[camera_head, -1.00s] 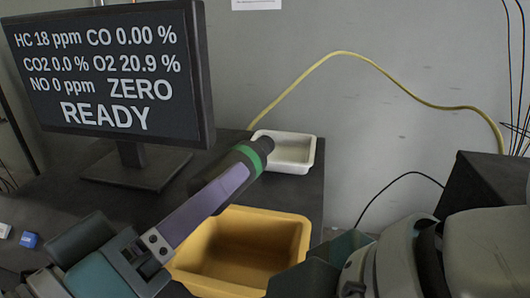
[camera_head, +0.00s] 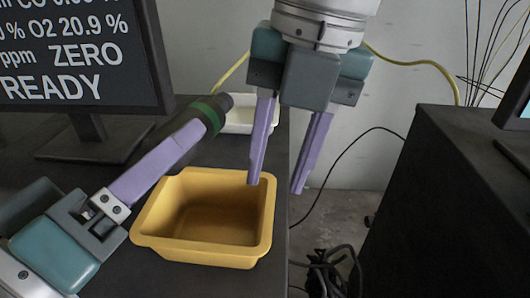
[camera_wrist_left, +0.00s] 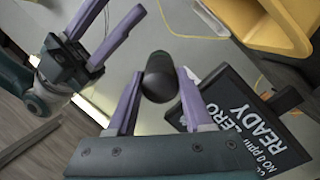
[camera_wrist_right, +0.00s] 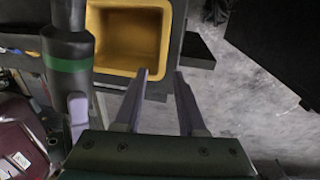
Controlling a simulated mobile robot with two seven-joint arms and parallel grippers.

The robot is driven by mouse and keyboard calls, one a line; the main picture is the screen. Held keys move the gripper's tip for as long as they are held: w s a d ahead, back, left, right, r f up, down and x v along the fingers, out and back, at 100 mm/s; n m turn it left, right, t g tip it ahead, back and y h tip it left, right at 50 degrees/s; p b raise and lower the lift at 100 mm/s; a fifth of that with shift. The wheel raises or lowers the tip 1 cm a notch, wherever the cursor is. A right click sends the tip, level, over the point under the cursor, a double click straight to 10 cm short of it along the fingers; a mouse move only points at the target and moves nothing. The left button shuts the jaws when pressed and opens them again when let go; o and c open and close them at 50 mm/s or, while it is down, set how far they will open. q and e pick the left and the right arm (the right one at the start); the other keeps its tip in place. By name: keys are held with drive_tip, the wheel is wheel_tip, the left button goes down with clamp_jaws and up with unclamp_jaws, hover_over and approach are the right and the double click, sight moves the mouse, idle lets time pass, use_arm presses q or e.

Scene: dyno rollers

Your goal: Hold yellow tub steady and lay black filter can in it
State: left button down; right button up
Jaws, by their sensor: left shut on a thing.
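The yellow tub (camera_head: 205,252) stands empty on the dark bench in the head view; it also shows in the right wrist view (camera_wrist_right: 118,72). My left gripper (camera_head: 195,130) is shut on the black filter can (camera_head: 176,135), which has a green band, and holds it tilted above the tub's far left side. The can's dark end (camera_wrist_left: 160,75) shows between the fingers in the left wrist view. My right gripper (camera_head: 278,185) is open and empty, pointing down at the tub's right wall, one finger close to the rim. Whether that finger touches the rim cannot be told.
A monitor (camera_head: 75,60) reading READY stands at the back left. A white tray (camera_head: 245,122) lies behind the tub. The bench ends just right of the tub, with a gap and cables before a dark cabinet (camera_head: 450,200).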

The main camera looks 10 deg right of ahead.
sight(265, 220)
drive_tip(key=f, duration=0.4)
drive_tip(key=a+f, duration=0.1)
drive_tip(key=f, duration=0.6)
drive_tip(key=shift+w+a+f, duration=0.3)
drive_tip(key=shift+w+a, duration=0.1)
drive_tip(key=shift+c, duration=0.2)
clamp_jaws()
